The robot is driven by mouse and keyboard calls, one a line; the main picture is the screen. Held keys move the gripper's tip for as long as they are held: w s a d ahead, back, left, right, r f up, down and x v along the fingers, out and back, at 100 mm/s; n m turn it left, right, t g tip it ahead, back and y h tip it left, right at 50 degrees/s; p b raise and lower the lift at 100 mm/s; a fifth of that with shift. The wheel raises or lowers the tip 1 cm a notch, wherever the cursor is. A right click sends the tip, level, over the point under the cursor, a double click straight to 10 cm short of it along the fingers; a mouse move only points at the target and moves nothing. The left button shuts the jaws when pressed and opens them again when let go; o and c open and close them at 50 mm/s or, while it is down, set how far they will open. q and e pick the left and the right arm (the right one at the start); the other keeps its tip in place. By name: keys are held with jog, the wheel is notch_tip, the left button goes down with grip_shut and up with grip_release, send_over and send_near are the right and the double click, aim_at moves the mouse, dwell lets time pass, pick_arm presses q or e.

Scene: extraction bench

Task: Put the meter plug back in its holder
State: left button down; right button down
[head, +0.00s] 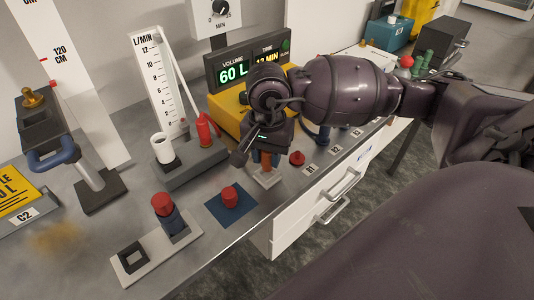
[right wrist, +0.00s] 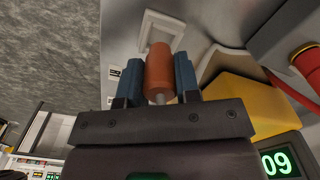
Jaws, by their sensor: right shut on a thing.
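My right gripper (head: 264,160) is shut on an orange cylindrical plug (right wrist: 159,68), taken to be the meter plug. In the right wrist view its blue fingers (right wrist: 158,82) stand on both sides of the plug, and a short metal pin shows at the plug's near end. In the head view the plug is mostly hidden by the gripper. A small white square holder (head: 268,180) is on the bench just below the gripper; it also shows beyond the plug in the right wrist view (right wrist: 149,25). I cannot tell whether plug and holder touch. My left gripper is not in view.
A yellow meter (head: 225,113) with a green display stands behind the gripper. A red knob (head: 297,158) is to its right. A red piece (head: 230,197) on a blue mat and a white plate (head: 122,272) with a red-capped piece lie to the left. The bench's front edge is close.

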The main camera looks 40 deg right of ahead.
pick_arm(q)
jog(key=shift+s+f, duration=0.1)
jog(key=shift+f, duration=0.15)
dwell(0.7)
